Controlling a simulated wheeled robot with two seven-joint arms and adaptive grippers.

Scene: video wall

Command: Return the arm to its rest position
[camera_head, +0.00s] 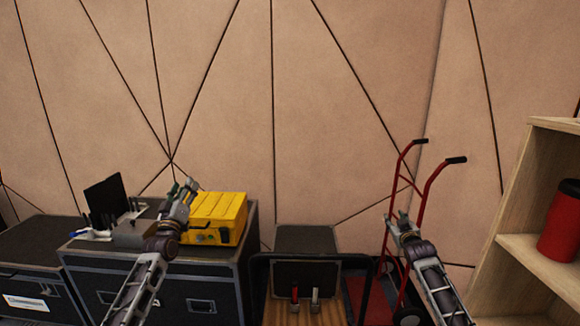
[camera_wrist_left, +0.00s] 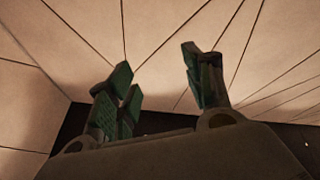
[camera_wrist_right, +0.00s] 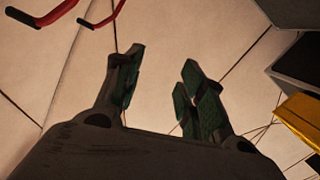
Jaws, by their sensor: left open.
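My left gripper (camera_head: 181,192) is raised in front of the dark case and the yellow box in the head view. My right gripper (camera_head: 399,222) is raised in front of the red hand truck in the head view. In the right wrist view its fingers (camera_wrist_right: 162,85) are apart with nothing between them. Both arms come up from the bottom edge of the head view.
A yellow box (camera_head: 219,217) and a black screen (camera_head: 106,197) sit on a dark case (camera_head: 200,284). A red hand truck (camera_head: 420,200) stands at the right. A wooden shelf (camera_head: 525,190) at far right holds a red canister (camera_head: 562,225). A dark cart (camera_head: 306,262) stands between the arms.

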